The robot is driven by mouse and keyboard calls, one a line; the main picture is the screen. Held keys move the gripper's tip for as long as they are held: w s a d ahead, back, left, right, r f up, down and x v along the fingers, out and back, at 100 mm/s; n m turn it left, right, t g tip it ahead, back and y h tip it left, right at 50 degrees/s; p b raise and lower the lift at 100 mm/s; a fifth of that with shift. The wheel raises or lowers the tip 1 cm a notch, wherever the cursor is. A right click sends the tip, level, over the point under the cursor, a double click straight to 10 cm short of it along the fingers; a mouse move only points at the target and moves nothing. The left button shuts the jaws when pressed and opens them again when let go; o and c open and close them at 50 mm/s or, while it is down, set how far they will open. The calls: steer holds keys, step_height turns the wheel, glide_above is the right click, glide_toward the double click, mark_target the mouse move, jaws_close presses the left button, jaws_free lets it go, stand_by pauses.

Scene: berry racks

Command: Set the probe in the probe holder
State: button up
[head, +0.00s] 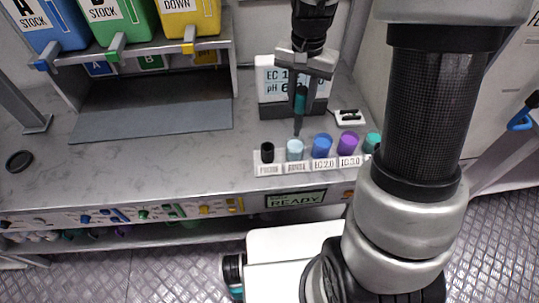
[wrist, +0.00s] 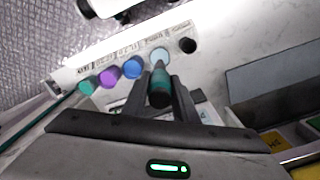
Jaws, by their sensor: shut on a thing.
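My gripper (head: 300,104) is shut on the probe, a slim upright stick with a teal and dark body (head: 299,108) and a dark tip pointing down. In the wrist view the probe (wrist: 159,84) stands between the two fingers of my gripper (wrist: 160,96). Its tip shows near the light blue rinse cup (head: 295,152), apparently just above or behind it; the exact gap is unclear. The probe holder (head: 267,151), a small black cylinder at the left end of the labelled row, is left of the tip. In the wrist view the holder (wrist: 187,46) is right of the probe.
Right of the rinse cup stand a blue cup (head: 322,147), a purple cup (head: 348,143) and a teal one (head: 373,141). A meter (head: 275,84) stands behind my gripper. A dispenser shelf (head: 150,60) is at the back left. The counter's left part is mostly clear.

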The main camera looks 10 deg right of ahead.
steer(key=a+f+b, duration=0.2)
steer(key=a+b, duration=0.2)
steer(key=a, duration=0.5)
step_height(320, 180, down, 8)
steer(key=b, duration=0.5)
steer(key=shift+d, duration=0.25)
steer(key=shift+f, duration=0.15)
stand_by(0.3)
steer(key=o, duration=1.1)
steer(key=shift+o, duration=0.2)
step_height(320, 180, up, 17)
steer(key=p, duration=0.1)
steer(key=shift+r, duration=0.2)
